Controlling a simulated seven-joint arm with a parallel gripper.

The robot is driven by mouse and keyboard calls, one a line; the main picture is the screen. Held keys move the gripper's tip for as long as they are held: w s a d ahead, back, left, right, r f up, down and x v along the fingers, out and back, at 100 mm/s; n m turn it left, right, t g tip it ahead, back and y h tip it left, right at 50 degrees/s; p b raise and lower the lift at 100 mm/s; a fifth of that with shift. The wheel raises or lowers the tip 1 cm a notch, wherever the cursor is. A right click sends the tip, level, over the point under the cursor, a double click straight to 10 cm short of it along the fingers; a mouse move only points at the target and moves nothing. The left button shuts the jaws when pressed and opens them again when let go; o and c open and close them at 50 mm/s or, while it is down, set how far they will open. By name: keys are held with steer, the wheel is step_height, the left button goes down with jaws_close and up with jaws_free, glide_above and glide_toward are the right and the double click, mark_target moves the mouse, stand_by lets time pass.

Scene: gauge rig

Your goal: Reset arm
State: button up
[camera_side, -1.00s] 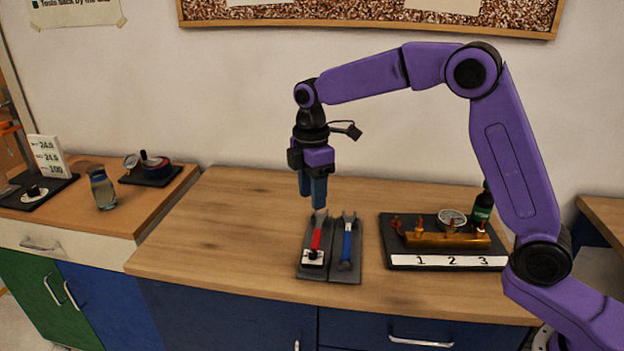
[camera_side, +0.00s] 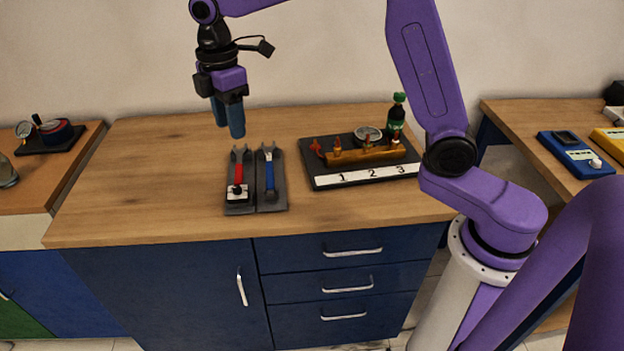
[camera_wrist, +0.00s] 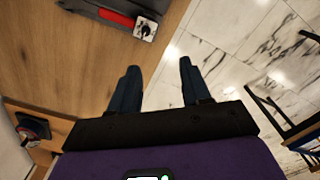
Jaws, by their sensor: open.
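My gripper (camera_side: 229,120) is open and empty in the side view. It hangs above the back part of the wooden bench, behind the two wrenches. In the wrist view my gripper (camera_wrist: 158,78) shows two dark blue fingers spread apart with nothing between them. A red-handled wrench (camera_side: 239,175) with a white square tag lies in a dark tray (camera_side: 240,208). A blue-handled wrench (camera_side: 269,172) lies in the tray beside it. The red handle (camera_wrist: 113,16) and its tag also show at the top of the wrist view.
A black board (camera_side: 318,178) marked 1, 2, 3 carries a brass manifold (camera_side: 366,156) and a gauge (camera_side: 368,134). A green bottle (camera_side: 397,112) stands behind it. Side benches flank the main bench, with a blue meter (camera_side: 575,153) at right. The bench's left part is clear.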

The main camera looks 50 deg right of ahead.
steer(key=s+d+f+m, duration=0.1)
steer(key=s+d, duration=0.2)
steer(key=s, duration=0.7)
steer(key=s+d+f+m, duration=0.1)
steer(key=s+d, duration=0.3)
steer(key=s, duration=0.7)
steer(key=s+d+f+m, duration=0.1)
steer(key=s+d+f, duration=0.1)
steer(key=s, duration=0.9)
steer(key=shift+s+d+f, duration=0.2)
steer(key=shift+d+f, duration=0.15)
steer(key=shift+d, duration=0.55)
